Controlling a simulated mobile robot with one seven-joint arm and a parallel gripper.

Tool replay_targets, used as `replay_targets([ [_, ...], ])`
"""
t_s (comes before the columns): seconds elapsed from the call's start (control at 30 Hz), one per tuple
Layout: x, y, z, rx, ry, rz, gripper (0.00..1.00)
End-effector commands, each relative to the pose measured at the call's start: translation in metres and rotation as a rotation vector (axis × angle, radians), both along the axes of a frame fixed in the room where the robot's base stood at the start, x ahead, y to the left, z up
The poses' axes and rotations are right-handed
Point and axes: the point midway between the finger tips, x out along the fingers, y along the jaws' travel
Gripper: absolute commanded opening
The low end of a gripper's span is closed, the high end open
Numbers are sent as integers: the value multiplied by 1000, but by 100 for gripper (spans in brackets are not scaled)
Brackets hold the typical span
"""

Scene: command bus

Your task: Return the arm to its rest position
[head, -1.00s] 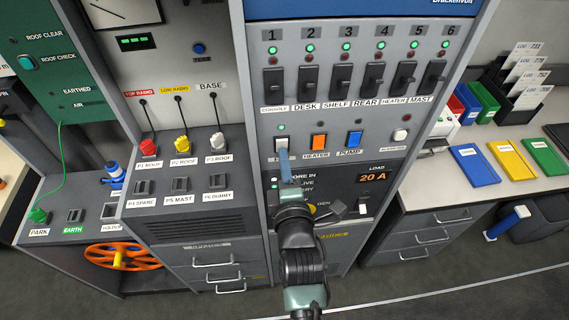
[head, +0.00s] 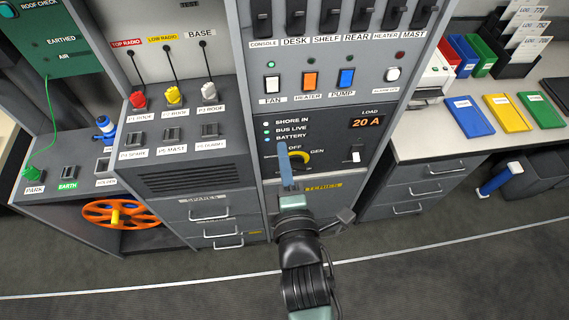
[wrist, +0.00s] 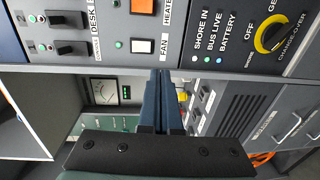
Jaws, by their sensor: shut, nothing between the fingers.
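My gripper (head: 285,168) is in the middle of the head view, in front of the lower part of the grey switch panel. Its blue fingers are shut together with nothing between them. In the wrist view the shut fingers (wrist: 163,85) point toward the panel, beside the white FAN switch (wrist: 139,46). The fingers partly cover the left of the change-over area in the head view, and the yellow change-over knob (head: 299,157) shows just to their right. The FAN switch also shows above the gripper in the head view (head: 271,87).
Orange HEATER (head: 310,81) and blue PUMP (head: 346,79) switches sit above. A plug shelf (head: 180,152) juts out at left, with an orange wheel (head: 118,213) below. A desk with coloured folders (head: 507,113) stands at right. The floor (head: 430,275) in front is clear.

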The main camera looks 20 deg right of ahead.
Motion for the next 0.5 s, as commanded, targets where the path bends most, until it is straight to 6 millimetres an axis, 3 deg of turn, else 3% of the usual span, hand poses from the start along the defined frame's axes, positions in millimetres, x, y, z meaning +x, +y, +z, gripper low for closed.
replay_targets([
  [0.17, -10, 3, -1, 0, 0, 0, 0],
  [0.5, -11, 3, -1, 0, 0, 0, 0],
])
